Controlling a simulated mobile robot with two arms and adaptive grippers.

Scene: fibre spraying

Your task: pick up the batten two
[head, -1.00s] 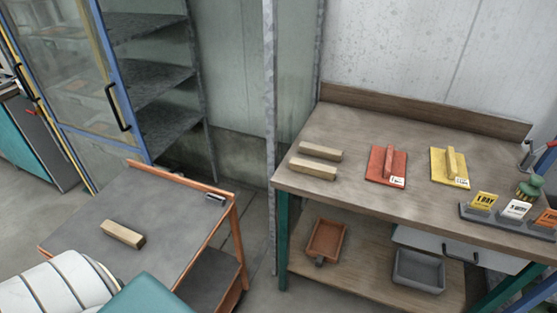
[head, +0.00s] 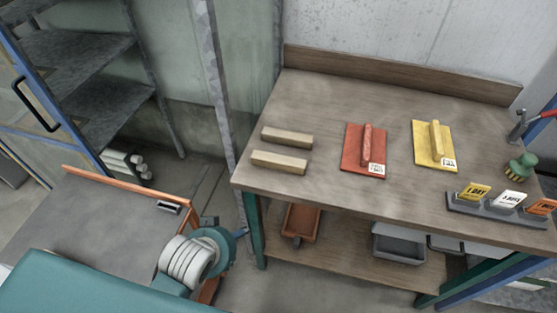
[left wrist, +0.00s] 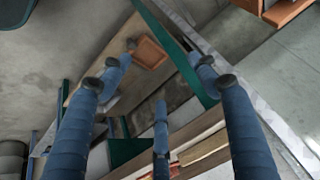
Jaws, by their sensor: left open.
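Two pale wooden battens lie side by side at the left end of the workbench, the far one (head: 287,138) and the near one (head: 279,162). No label shows which is batten two. My left gripper (head: 228,236) is low beside the bench's left front corner, to the left of and below the battens, touching neither. In the left wrist view its blue fingers (left wrist: 150,82) are spread apart with nothing between them. My right gripper is out of view.
The workbench (head: 340,105) holds a red float (head: 364,150), a yellow float (head: 434,146) and a card stand (head: 490,203). Its lower shelf holds an orange tray (head: 301,222) and a grey bin (head: 398,243). An orange-edged cart (head: 90,214) stands left.

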